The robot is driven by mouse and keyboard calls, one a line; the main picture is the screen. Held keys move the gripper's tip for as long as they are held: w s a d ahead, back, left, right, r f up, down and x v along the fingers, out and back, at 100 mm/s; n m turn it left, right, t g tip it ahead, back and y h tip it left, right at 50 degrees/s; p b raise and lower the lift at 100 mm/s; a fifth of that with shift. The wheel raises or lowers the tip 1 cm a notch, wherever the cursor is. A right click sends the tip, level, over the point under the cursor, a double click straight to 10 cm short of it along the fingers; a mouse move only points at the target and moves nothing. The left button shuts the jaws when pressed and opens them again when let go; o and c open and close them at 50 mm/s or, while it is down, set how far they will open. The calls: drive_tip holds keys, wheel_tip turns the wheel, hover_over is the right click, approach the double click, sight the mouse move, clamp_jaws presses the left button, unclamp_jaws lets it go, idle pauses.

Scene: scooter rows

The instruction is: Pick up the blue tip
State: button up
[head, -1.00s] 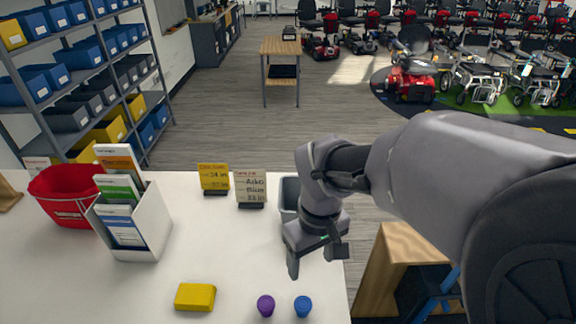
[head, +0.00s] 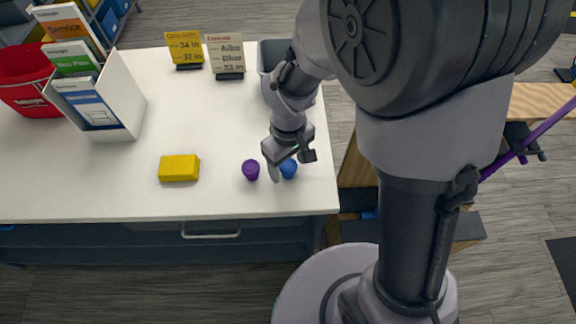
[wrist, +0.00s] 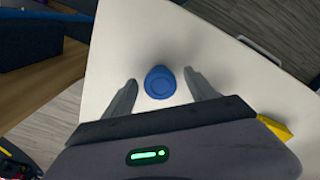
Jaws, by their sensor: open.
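The blue tip (head: 288,168) stands on the white table near its right front corner. It also shows in the wrist view (wrist: 160,82), between the two open fingers and a little beyond them. My gripper (head: 284,170) is open right at the blue tip, with one finger to its left and the other to its right. Whether the fingers touch it I cannot tell. A purple tip (head: 250,169) stands just left of my gripper in the head view.
A yellow block (head: 179,168) lies left of the purple tip. A grey bin (head: 268,56), two small sign cards (head: 226,57), a white brochure holder (head: 121,100) and a red bucket (head: 30,94) stand farther back. The table's front left is clear.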

clamp_jaws()
idle(0.3)
